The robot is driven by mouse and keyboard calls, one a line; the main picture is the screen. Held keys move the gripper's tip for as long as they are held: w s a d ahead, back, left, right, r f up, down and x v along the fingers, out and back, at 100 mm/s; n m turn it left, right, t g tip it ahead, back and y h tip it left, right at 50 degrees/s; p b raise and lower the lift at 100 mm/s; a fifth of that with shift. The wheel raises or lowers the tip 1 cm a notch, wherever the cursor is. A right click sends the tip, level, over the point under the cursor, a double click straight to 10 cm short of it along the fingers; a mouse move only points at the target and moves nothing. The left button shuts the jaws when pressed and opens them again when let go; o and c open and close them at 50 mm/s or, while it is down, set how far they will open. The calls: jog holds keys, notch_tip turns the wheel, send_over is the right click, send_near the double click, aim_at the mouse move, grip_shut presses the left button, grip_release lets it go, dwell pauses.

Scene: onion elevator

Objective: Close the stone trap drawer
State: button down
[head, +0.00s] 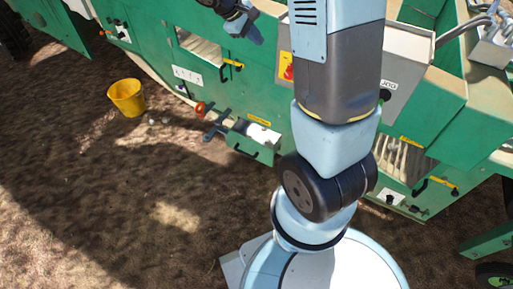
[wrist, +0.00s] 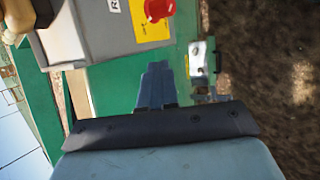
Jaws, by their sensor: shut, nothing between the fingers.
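The stone trap drawer (head: 248,147) is low on the green machine, left of my arm in the head view. It stands pulled out, with its top open and something pale inside. A dark handle is on its front. It appears also in the wrist view (wrist: 199,68), small, right of my fingers. My gripper (head: 254,36) is at the top of the head view, up and apart from the drawer. In the wrist view its blue-grey fingers (wrist: 157,72) are together and empty. My arm covers part of the machine.
An orange-red knob (head: 200,108) and a dark lever (head: 217,125) sit just left of the drawer. A yellow bucket (head: 127,97) stands on the ground at left. A grey control box (wrist: 105,30) with a red knob is near my fingers. The ground in front is mostly clear.

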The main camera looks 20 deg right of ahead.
jog(key=w+f+n+h, duration=0.35)
jog(key=w+f, duration=0.55)
jog(key=f, duration=0.5)
jog(key=n+t+y, duration=0.1)
jog(key=n+t, duration=0.6)
jog(key=n, duration=0.9)
send_near(260, 145)
jog(key=shift+m, duration=0.25)
jog(key=x, duration=0.5)
jog(key=shift+f, duration=0.3)
jog(key=shift+w+d, duration=0.35)
jog(key=shift+d, duration=0.05)
